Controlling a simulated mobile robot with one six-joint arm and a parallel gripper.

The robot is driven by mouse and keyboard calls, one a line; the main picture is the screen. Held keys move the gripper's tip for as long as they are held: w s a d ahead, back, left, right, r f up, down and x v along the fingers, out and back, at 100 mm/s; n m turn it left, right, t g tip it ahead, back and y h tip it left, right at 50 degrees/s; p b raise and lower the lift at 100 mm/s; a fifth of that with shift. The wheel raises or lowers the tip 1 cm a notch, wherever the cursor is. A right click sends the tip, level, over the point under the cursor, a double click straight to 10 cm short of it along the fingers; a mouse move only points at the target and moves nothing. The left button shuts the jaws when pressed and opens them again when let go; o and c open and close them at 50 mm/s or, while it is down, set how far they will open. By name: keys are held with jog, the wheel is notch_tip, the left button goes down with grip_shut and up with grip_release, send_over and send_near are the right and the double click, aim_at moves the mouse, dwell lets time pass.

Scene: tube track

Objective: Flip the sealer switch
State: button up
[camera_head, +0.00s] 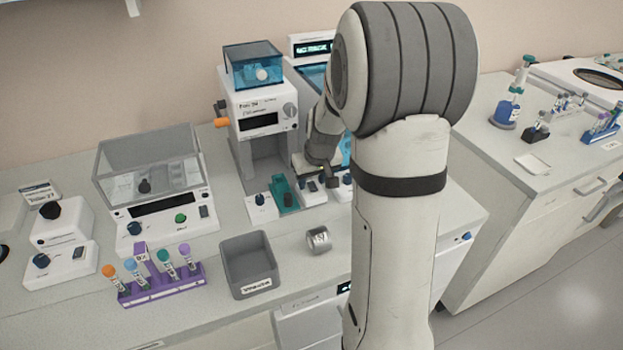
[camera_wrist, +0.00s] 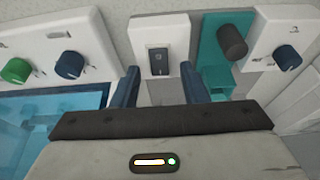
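A dark rocker switch (camera_wrist: 158,62) sits on a small white box (camera_wrist: 150,38) in the wrist view. The box also shows at the front of the tall white machine (camera_head: 262,115) in the head view; the label there is too small to read surely. My gripper (camera_wrist: 158,80) is open and empty, its two blue fingers apart on either side of the switch's line. It seems a little short of the switch; contact is not visible. In the head view my gripper (camera_head: 318,175) is just above the white box, partly hidden by my arm.
A teal slide with a dark knob (camera_wrist: 232,42) and a white box with a blue knob (camera_wrist: 286,57) stand beside the switch box. A blue-lidded device (camera_wrist: 50,120) is on the other side.

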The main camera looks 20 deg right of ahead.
jog(key=shift+r, duration=0.1)
jog(key=v, duration=0.7)
jog(key=shift+r, duration=0.35)
jog(key=shift+s, duration=0.1)
jog(key=s+a, duration=0.5)
jog(key=s, duration=0.5)
jog(key=s+a+r+g, duration=0.1)
jog(key=s+a, duration=0.5)
jog(key=s, duration=0.5)
jog(key=shift+r, duration=0.2)
jog(key=shift+c, duration=0.4)
